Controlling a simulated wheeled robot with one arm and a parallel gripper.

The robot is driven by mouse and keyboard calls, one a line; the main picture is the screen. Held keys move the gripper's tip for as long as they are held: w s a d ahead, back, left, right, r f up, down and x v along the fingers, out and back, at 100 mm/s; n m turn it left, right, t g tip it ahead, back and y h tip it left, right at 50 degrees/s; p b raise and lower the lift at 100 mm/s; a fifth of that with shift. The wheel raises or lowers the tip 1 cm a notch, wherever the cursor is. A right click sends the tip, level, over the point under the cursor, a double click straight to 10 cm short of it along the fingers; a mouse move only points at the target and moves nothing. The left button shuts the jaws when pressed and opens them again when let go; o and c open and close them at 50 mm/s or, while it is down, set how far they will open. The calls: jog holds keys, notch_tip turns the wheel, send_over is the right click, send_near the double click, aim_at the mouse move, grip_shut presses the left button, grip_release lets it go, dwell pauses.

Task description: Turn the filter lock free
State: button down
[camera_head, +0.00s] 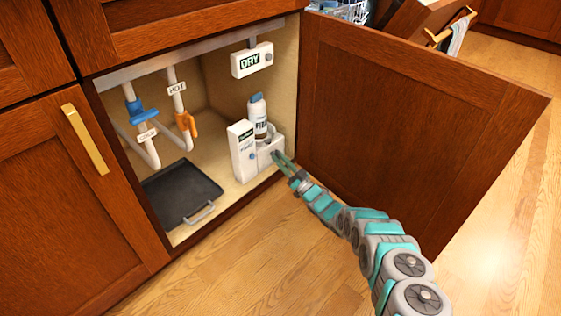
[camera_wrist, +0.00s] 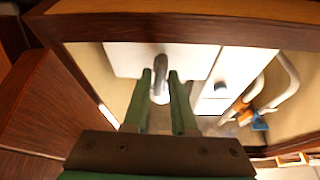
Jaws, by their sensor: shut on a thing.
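The white filter unit (camera_head: 243,158) stands on the cabinet floor at the right, with an upright white bottle-like cartridge (camera_head: 258,112) in it. My gripper (camera_head: 279,157) reaches its right front side from the lower right. In the wrist view my gripper (camera_wrist: 160,74) has its two green fingers on either side of a grey lever-like part (camera_wrist: 159,92), which appears to be the filter lock, and is shut on it. The white housing (camera_wrist: 125,60) lies behind the lever. In the head view the fingertips mostly hide the lock.
The open cabinet door (camera_head: 400,120) stands close to the right of my arm. A blue valve (camera_head: 140,111) and an orange valve (camera_head: 186,124) hang on pipes at the left. A black tray (camera_head: 180,188) lies below them. A DRY box (camera_head: 252,60) is above the filter unit.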

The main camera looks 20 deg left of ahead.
jog(key=shift+f+n+g, duration=0.1)
jog(key=shift+n+g, duration=0.3)
jog(key=shift+n, duration=0.4)
jog(key=c, duration=0.7)
grip_release()
jog(key=shift+c, duration=0.2)
jog(key=p+v, duration=0.1)
jog(key=v, duration=0.6)
jog(key=shift+d+f, duration=0.3)
jog(key=shift+s, duration=0.1)
